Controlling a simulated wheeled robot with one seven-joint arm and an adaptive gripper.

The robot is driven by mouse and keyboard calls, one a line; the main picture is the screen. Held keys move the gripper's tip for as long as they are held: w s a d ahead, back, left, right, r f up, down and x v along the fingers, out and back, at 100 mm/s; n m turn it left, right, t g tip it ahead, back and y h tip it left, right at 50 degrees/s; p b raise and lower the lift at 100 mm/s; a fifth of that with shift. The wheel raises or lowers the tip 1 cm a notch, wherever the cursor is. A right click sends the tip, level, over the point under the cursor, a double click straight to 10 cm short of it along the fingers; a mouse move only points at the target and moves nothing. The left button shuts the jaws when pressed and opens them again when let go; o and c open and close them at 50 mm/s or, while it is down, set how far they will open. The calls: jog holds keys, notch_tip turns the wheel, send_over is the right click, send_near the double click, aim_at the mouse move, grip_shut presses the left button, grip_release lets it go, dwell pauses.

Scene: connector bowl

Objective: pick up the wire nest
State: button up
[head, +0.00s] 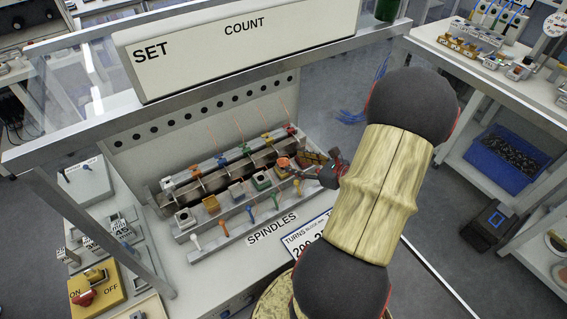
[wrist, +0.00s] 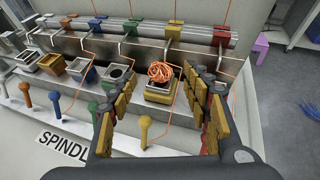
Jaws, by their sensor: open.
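The wire nest (wrist: 160,71) is a small tangled ball of copper-orange wire. In the wrist view it sits on top of a yellow square block (wrist: 158,96) in the bench fixture. In the head view the nest (head: 283,162) is a small orange spot just left of my gripper (head: 312,168). In the wrist view my gripper (wrist: 163,82) is open, with one finger to the left and one to the right of the nest in the picture. The fingers hold nothing. Whether they are level with the nest is hard to tell.
A row of coloured square blocks continues left, with colour-topped spindles (wrist: 145,130) in front and a metal rail (wrist: 130,28) behind. Thin orange wires rise from the rail. A SET/COUNT sign (head: 240,45) hangs above the bench. Blue strands (head: 350,116) lie on the floor beyond.

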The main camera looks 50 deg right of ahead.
aim_at(284, 159)
jog(key=b+x, duration=0.2)
jog(key=x, duration=0.5)
jog(key=shift+w, duration=0.15)
jog(key=shift+c, duration=0.3)
jog(key=c, duration=0.9)
